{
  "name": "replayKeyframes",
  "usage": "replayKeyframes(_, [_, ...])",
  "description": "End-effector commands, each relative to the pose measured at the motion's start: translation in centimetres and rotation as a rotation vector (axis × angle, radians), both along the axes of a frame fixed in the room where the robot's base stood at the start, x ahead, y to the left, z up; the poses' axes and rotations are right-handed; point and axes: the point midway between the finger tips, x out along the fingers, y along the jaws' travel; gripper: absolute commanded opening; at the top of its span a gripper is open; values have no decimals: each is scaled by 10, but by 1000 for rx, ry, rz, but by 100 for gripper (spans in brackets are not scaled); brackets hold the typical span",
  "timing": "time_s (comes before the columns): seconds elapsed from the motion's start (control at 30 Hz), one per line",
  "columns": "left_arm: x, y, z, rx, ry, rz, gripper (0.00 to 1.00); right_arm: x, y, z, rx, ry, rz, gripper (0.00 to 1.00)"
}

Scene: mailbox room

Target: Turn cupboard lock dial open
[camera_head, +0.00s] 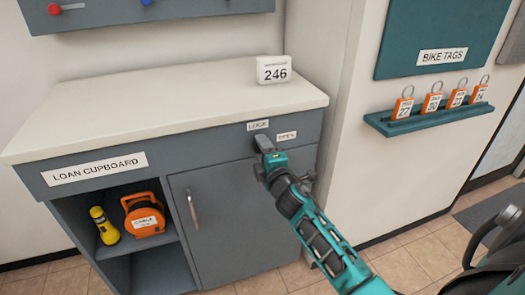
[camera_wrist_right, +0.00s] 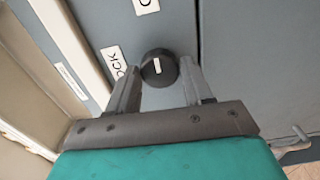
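The lock dial (camera_wrist_right: 158,68) is a round black knob with a white mark on the grey cupboard front, seen in the right wrist view. The mark is roughly upright in that picture; which label it faces is unclear. My right gripper (camera_wrist_right: 158,76) has its fingers apart, one on each side of the dial; I cannot tell whether they touch it. In the head view my right gripper (camera_head: 264,148) covers the dial. The LOCK label (camera_head: 258,125) is above it and the OPEN label (camera_head: 286,135) is to its right. My left gripper is out of view.
The cupboard door (camera_head: 222,215) is closed, with a vertical handle (camera_head: 192,211). The open compartment holds a yellow torch (camera_head: 104,226) and an orange cable reel (camera_head: 144,215). A 246 block (camera_head: 273,70) stands on the worktop (camera_head: 150,95). A teal tag shelf (camera_head: 430,119) is on the right wall.

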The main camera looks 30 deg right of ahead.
Motion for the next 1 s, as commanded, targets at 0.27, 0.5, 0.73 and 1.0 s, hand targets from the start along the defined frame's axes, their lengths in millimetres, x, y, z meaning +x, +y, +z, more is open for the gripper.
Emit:
replayKeyframes(0.27, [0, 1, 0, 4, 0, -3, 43, 0, 0, 0, -2, 0, 0, 71])
replayKeyframes(0.5, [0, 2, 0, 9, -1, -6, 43, -3, 1, 0, -3, 2, 0, 71])
replayKeyframes(0.73, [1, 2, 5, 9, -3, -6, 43, -35, 8, -1, 0, 3, 0, 71])
replayKeyframes(1.0, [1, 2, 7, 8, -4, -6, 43, -89, 22, -1, -1, 2, 0, 71])
